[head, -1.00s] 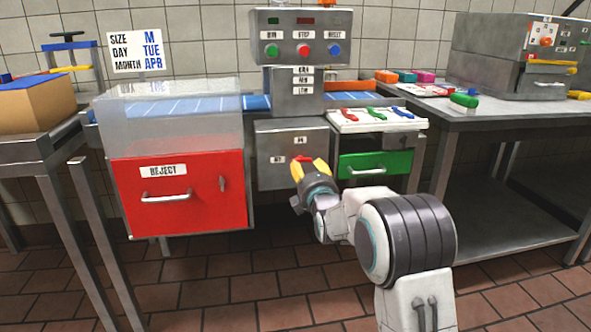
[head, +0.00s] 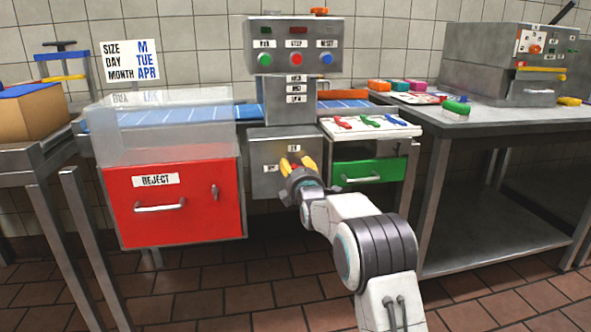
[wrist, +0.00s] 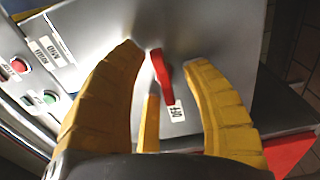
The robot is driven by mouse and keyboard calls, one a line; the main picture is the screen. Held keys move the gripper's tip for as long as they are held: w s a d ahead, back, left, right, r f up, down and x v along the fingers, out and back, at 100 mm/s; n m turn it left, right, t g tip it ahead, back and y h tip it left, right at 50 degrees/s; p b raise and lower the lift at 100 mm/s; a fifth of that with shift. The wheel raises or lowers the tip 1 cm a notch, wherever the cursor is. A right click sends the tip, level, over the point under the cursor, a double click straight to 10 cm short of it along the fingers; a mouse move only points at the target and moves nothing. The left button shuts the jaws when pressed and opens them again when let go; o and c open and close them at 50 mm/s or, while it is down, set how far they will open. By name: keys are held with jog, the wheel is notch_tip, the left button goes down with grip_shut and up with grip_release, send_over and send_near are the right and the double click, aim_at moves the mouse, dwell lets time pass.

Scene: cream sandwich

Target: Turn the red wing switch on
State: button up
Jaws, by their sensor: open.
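The red wing switch (wrist: 162,75) is on the front of the grey metal cabinet (head: 262,183) below the control panel. In the wrist view it stands between my open yellow fingers, with its lower end close to the OFF label (wrist: 175,111). My gripper (wrist: 161,58) has a finger on either side of the switch and a third one below it. I cannot tell whether any finger touches it. In the head view my gripper (head: 297,163) is in front of the cabinet and hides most of the switch.
A red REJECT drawer (head: 172,222) is left of the cabinet, and a green drawer (head: 368,171) is right of it. A tray of coloured pieces (head: 400,131) sits above the green drawer. The control panel (head: 294,40) with its buttons is above. Steel tables flank both sides.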

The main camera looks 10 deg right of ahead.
jog(key=shift+o, duration=0.4)
grip_shut()
